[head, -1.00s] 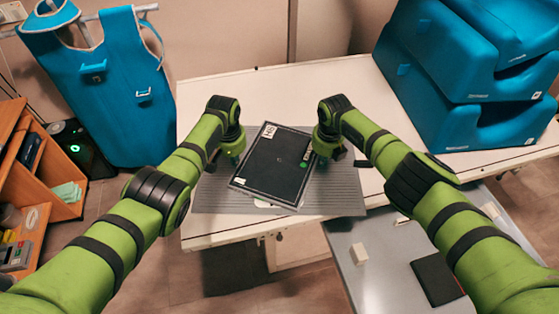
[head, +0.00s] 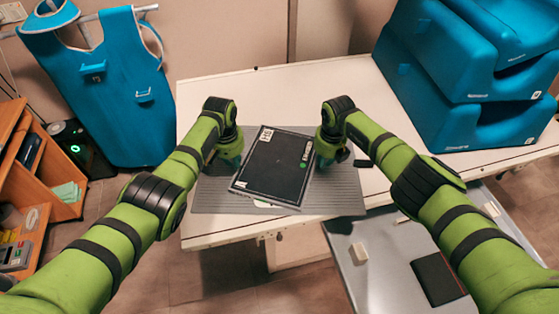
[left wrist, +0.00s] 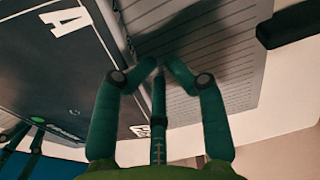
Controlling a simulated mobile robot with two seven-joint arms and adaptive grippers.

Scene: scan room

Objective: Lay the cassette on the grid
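The cassette (head: 272,168), a flat dark panel with white labels and a green dot, lies turned at an angle over the ribbed grey grid (head: 335,195) on the table. My left gripper (head: 231,162) is at its left edge and my right gripper (head: 325,162) at its right edge. Fingers of the right gripper (left wrist: 25,140) show beyond the cassette, seemingly apart. Whether the cassette lies fully flat is hard to tell.
The white table (head: 300,90) is clear behind the grid. Blue stacked blocks (head: 440,100) stand at the right. A small dark object (head: 363,163) lies right of the right gripper. A grey surface (head: 385,250) with a dark pad (head: 437,278) is at the front right.

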